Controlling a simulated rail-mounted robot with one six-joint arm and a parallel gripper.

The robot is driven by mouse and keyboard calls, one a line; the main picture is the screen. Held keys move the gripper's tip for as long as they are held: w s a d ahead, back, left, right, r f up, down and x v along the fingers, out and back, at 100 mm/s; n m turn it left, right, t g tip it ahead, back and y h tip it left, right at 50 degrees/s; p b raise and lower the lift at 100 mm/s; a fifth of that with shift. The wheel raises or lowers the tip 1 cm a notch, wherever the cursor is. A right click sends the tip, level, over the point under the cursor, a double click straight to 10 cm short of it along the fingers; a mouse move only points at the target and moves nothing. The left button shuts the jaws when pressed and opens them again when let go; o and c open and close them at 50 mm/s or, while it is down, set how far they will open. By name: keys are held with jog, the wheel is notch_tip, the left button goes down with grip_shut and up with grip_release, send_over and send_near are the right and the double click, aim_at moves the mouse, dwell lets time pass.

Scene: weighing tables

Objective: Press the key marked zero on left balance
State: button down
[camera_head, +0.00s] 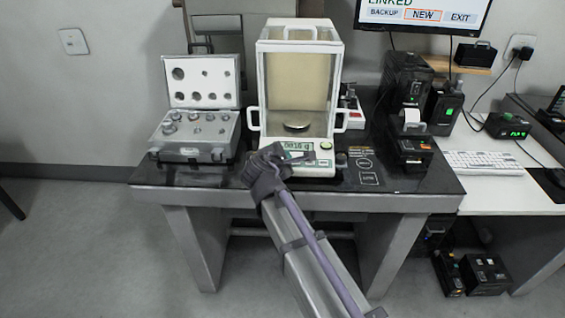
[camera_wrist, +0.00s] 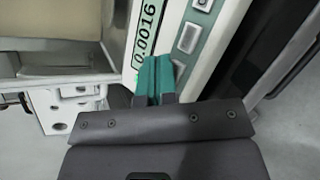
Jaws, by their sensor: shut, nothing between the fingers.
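The balance (camera_head: 300,34) with a glass draft shield stands on the dark table, its doors shut around a round pan (camera_head: 296,127). Its green display (camera_head: 297,147) shows a reading ending in 16 g; the wrist view reads 0.0016 on the display (camera_wrist: 147,28). Keys lie beside the display in the wrist view: a grey key (camera_wrist: 188,38), a green-edged one (camera_wrist: 203,4), and one partly hidden by my fingers. Their markings are too small to read. My gripper (camera_wrist: 155,68) is shut and empty, its teal fingertips over the front panel beside the display. I cannot tell whether they touch it.
An open case of weights (camera_head: 195,132) stands left of the balance. Printers (camera_head: 410,150) and a keyboard (camera_head: 483,162) are to the right. The table (camera_head: 405,184) has marked pads near its front edge. A monitor (camera_head: 425,12) hangs behind.

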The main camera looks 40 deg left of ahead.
jog(key=shift+w+a+f+b, duration=0.1)
jog(key=shift+f+b, duration=0.3)
dwell(0.3)
jog(key=shift+r, duration=0.15)
jog(key=shift+s+r+p, duration=0.25)
jog(key=shift+r+p, duration=0.4)
jog(key=shift+p, duration=0.15)
jog(key=r+p, duration=0.1)
jog(key=s+d+r+p, duration=0.1)
jog(key=r+p, duration=0.2)
jog(key=shift+s+d+r+p, duration=0.15)
jog(key=shift+s+r+p, duration=0.05)
jog(key=shift+r+p, duration=0.15)
dwell(0.5)
